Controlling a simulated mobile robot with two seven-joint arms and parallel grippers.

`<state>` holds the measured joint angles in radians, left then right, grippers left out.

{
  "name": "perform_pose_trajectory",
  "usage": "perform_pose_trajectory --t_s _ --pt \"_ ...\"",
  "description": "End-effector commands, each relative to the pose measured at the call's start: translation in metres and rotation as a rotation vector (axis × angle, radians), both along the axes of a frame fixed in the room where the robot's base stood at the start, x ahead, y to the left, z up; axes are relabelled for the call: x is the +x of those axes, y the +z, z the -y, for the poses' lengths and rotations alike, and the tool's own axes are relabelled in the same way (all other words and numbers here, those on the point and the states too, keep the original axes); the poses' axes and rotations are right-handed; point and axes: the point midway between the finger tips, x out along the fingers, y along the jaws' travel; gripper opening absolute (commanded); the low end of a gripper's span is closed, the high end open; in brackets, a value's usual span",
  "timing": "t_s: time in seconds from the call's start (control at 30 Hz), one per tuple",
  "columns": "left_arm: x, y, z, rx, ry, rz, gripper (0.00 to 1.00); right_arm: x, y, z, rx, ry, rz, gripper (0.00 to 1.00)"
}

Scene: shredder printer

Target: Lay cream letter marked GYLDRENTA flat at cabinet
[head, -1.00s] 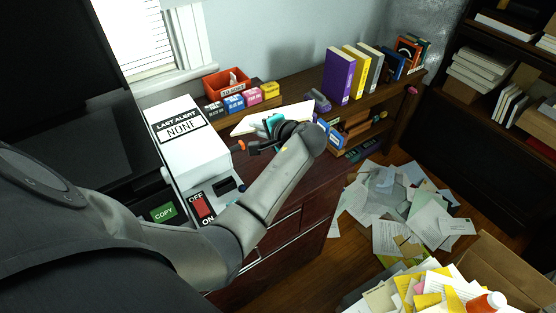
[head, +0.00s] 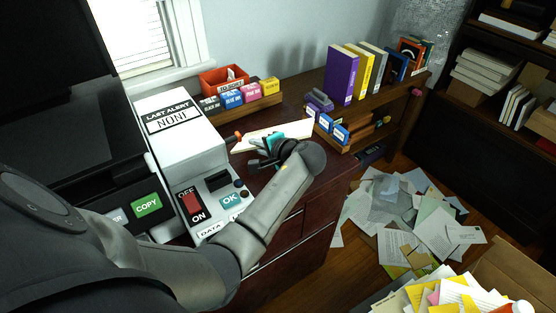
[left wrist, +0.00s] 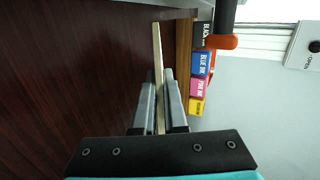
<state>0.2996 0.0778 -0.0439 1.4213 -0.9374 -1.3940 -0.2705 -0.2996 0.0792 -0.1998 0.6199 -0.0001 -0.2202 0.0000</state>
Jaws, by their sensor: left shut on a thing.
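A cream letter (head: 278,134) is held by my left gripper (head: 264,156) above the dark wooden cabinet top (head: 283,203), beside the white machine. In the left wrist view the letter (left wrist: 157,65) shows edge-on as a thin pale strip between the two fingers of my left gripper (left wrist: 159,85). The gripper is shut on it. No marking can be read on the letter, and its gap to the cabinet top cannot be told. My right gripper is not in view.
The white machine (head: 177,128), with a red switch and buttons, stands left of the letter. Ink boxes (head: 233,97) and a red tray (head: 223,76) are behind it. A purple stapler (head: 319,101) and books (head: 342,76) stand to the right. Papers (head: 420,222) litter the floor.

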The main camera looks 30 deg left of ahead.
Motion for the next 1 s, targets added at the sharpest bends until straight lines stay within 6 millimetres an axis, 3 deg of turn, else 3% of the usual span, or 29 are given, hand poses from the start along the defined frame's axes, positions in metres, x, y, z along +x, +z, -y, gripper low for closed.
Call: perform_pose_trajectory --t_s 0.23,0.27,0.43,0.67,1.0 --pt "0.000 -0.001 0.000 0.000 0.000 0.001 0.00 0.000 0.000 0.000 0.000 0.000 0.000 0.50" --pt "0.000 -0.001 0.000 0.000 0.000 0.000 0.11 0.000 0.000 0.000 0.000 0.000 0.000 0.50" --pt "0.000 -0.001 0.000 0.000 0.000 0.000 0.29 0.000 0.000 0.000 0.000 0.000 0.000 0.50" --pt "0.000 0.000 0.001 -0.001 0.000 0.000 0.29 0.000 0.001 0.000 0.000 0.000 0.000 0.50" --pt "-0.010 0.020 0.031 -0.002 -0.002 -0.002 0.29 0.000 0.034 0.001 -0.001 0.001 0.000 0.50"
